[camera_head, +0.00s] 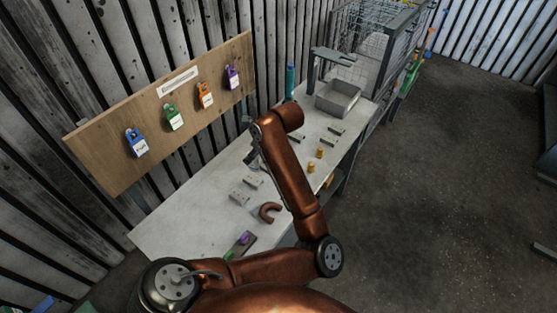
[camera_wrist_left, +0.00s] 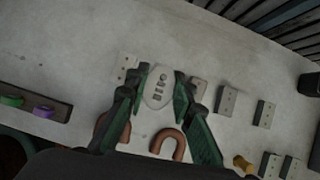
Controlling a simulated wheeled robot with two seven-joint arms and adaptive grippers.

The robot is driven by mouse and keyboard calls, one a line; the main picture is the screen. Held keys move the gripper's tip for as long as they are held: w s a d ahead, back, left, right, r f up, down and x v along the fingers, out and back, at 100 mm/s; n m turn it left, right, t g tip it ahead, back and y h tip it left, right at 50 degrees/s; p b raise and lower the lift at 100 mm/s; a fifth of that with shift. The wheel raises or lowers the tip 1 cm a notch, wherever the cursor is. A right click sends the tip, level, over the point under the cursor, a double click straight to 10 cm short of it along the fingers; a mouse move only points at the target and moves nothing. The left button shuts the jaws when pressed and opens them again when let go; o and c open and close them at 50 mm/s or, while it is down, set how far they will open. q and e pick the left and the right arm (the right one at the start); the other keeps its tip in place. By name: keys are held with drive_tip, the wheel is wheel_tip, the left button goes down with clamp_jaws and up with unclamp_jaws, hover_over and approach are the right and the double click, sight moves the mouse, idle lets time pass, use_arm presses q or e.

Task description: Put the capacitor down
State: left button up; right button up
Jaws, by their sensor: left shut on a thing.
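My left gripper (camera_wrist_left: 160,92) is shut on a pale, rounded thing with several dark marks on its face, which I take to be the capacitor (camera_wrist_left: 158,86). It sits between the two green-and-black fingers, over the pale bench top. In the head view my left gripper (camera_head: 253,157) is over the bench, partly behind my copper arm. The capacitor cannot be made out there. I cannot tell from the wrist view whether it touches the bench. My right gripper is not in view.
The bench (camera_head: 180,222) holds grey blocks (camera_head: 240,197), a copper U-shaped part (camera_head: 270,212), yellow cylinders (camera_head: 311,167) and a strip with coloured knobs (camera_head: 240,243). A grey tray (camera_head: 338,106) stands at the far end. A padlock board (camera_head: 107,168) stands behind. The bench's near-left part is clear.

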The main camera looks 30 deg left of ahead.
use_arm(q)
drive_tip(key=shift+w+a+f, duration=0.1)
drive_tip(key=shift+w+f, duration=0.2)
drive_tip(key=shift+f, duration=0.1)
drive_tip(key=w+a+f, duration=0.2)
drive_tip(key=w+f, duration=0.1)
drive_tip(key=w+a+f, duration=0.3)
drive_tip(key=w, duration=0.1)
drive_tip(key=w+a+f, duration=0.3)
drive_tip(key=w+f, duration=0.1)
drive_tip(key=shift+p, duration=0.4)
drive_tip(key=shift+f, duration=1.3)
drive_tip(key=shift+f, duration=0.1)
drive_tip(key=o, duration=0.5)
drive_tip(key=shift+f, duration=0.15)
drive_tip(key=o, duration=0.5)
drive_tip(key=shift+c, duration=0.2)
